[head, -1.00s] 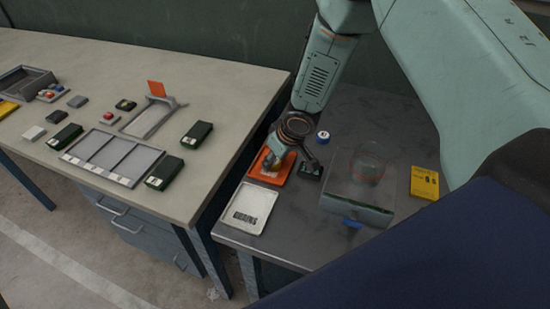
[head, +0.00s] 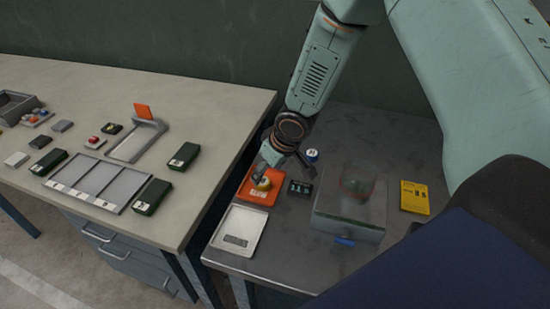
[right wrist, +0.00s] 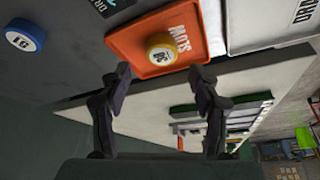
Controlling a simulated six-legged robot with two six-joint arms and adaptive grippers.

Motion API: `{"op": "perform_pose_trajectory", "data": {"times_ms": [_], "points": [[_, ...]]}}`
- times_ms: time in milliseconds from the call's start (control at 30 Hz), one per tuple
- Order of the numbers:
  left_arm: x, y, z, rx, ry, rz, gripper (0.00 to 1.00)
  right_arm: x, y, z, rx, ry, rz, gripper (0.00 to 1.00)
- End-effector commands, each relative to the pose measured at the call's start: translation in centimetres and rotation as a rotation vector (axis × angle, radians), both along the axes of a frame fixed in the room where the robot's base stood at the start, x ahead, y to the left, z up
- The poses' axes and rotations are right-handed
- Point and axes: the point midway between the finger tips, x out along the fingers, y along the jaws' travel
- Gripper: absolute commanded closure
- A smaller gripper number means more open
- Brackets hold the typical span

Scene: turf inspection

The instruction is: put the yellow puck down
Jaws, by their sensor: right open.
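The yellow puck (head: 262,184) lies flat on the orange tray (head: 250,195), which is lettered SLOW. In the right wrist view the puck (right wrist: 161,48) rests on the tray (right wrist: 128,42) near its edge. My right gripper (right wrist: 160,76) is open, its fingers spread wide and empty, with the puck just beyond the fingertips. In the head view the right gripper (head: 270,166) is directly behind and above the puck, partly overlapping it. My left gripper is not in view.
A blue-rimmed puck (head: 312,154) and a small dark tray (head: 299,188) are close by. A white tray (head: 238,232) lies in front, a clear box (head: 350,215) and yellow card (head: 414,197) to the right. A pale table (head: 190,205) with green boxes stands left.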

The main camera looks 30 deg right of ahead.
Motion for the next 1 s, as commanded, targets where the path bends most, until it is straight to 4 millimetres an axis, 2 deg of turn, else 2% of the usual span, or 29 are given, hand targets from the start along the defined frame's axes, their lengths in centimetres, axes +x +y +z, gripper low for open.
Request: {"op": "perform_pose_trajectory", "data": {"times_ms": [300, 500, 700, 1000], "points": [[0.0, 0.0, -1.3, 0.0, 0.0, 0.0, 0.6, -1.7, -0.5, 4.3, 0.003, -0.003, -0.001, 0.38], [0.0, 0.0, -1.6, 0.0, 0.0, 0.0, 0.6, -2.5, -0.7, 6.2, 0.002, -0.002, -0.001, 0.38], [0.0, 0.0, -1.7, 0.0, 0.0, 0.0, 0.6, -2.8, -0.8, 6.9, 0.001, 0.0, 0.0, 0.38], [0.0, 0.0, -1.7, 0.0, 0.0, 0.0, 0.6, -2.8, -0.8, 6.9, 0.001, 0.001, 0.0, 0.38]]}}
